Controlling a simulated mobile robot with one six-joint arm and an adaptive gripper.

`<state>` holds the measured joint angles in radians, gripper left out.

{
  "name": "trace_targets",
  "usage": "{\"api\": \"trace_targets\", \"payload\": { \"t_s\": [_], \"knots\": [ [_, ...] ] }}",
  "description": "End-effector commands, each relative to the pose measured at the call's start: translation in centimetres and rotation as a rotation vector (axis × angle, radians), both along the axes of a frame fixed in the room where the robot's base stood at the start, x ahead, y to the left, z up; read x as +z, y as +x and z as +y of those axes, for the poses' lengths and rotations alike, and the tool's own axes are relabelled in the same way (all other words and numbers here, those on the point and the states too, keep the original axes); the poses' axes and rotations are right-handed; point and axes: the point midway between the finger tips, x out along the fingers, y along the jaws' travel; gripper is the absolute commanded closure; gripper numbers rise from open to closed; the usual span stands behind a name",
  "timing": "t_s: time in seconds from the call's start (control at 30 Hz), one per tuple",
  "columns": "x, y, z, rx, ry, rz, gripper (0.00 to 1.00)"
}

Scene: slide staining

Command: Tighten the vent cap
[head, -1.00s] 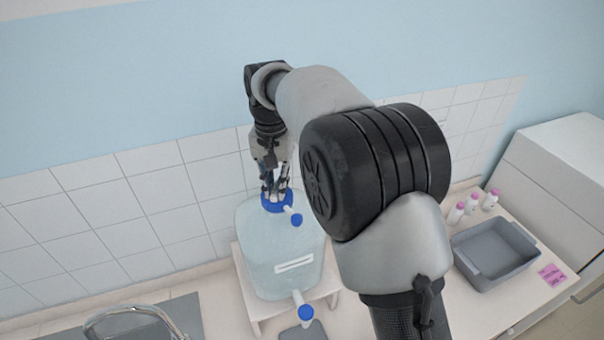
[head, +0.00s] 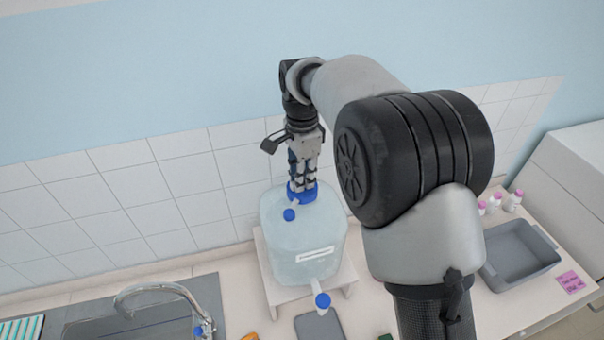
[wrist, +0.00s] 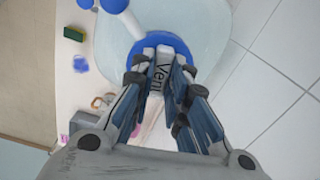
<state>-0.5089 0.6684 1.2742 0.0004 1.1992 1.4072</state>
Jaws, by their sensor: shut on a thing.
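The vent cap (head: 308,197) is blue and sits on top of a clear pale-blue carboy (head: 290,245). A white side arm ending in a blue knob (head: 289,214) sticks out of the cap toward the front left. My gripper (head: 302,184) points down from above and is shut on the cap. In the wrist view, the fingers (wrist: 163,66) flank a raised white grip lettered "Vent" on the cap (wrist: 178,43), partly hidden between them. The carboy stands upright on a white stand (head: 268,272). The cap's thread is hidden.
A spigot with a blue knob (head: 322,300) juts from the carboy's front over a grey pad (head: 318,326). A sink with a faucet (head: 165,289) lies left. A grey tub (head: 520,268), pink-capped bottles (head: 495,204) and a pink note (head: 570,282) are right. A tiled wall stands close behind.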

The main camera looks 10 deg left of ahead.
Motion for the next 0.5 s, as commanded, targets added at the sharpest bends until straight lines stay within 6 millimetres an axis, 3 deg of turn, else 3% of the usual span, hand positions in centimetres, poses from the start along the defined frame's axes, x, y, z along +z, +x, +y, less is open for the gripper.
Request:
{"api": "trace_targets", "payload": {
  "t_s": [0.5],
  "knots": [
    [0.06,0.07,-0.01,-0.154,0.0,-0.002,1.0]
  ]
}}
